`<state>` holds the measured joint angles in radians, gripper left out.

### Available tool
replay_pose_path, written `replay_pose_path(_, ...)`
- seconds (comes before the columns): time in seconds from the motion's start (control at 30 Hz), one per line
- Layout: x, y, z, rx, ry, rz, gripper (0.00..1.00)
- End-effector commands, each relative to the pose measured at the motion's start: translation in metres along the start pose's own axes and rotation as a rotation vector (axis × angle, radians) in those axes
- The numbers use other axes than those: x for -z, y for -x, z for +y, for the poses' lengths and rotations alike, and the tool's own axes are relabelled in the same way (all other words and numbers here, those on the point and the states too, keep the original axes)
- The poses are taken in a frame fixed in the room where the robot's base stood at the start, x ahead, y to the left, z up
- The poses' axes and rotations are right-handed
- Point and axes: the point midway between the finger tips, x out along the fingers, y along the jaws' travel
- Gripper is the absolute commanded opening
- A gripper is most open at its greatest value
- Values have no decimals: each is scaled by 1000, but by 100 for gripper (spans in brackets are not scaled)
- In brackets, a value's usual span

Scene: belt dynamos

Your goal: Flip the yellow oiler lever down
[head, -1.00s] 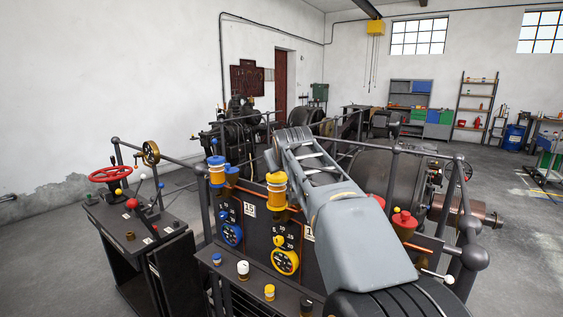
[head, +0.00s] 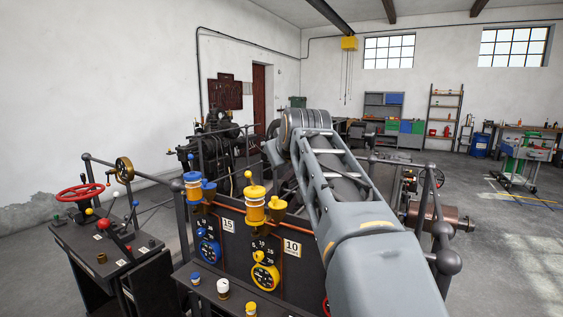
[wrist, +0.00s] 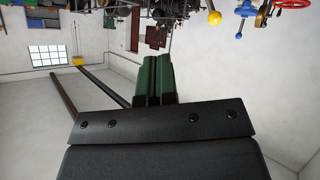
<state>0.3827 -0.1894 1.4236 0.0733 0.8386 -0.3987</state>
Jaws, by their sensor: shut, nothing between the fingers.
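The yellow oiler (head: 254,208) stands on the dark panel in the head view, beside the plate numbered 10. A small yellow knob (head: 248,174) stands up above its cap. Its lever's exact position is too small to tell. In the upside-down wrist view a yellow ball (wrist: 214,18) on a stem shows at the top edge; it looks like part of this oiler, but I cannot be sure. My gripper (wrist: 156,62) has green fingers, together and empty, apart from the ball. In the head view my arm hides the gripper.
The blue oiler (head: 194,187) stands left of the yellow one. Yellow (head: 264,277) and blue (head: 208,252) dials sit below. A console with a red handwheel (head: 80,192) stands at the left. A large machine lies behind my arm. Open floor shows at the right.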

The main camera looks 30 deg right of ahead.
Motion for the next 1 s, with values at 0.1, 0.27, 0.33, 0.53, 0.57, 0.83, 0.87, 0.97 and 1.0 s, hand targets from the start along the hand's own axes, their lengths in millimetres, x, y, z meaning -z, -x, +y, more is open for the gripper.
replay_pose_path(0.1,0,1,0,0,0,0,0)
replay_pose_path(0.27,0,0,0,0,1,0,0)
replay_pose_path(0.33,-2,0,-2,4,0,-4,0)
replay_pose_path(0.53,-50,-13,-48,93,-25,-113,0)
replay_pose_path(0.57,-64,-16,-61,116,-31,-145,0)
replay_pose_path(0.83,-218,-14,-165,277,-61,-460,0)
replay_pose_path(0.87,-234,-11,-174,288,-61,-492,0)
replay_pose_path(0.97,-282,-2,-196,314,-58,-586,0)
replay_pose_path(1.0,-298,1,-202,321,-56,-617,0)
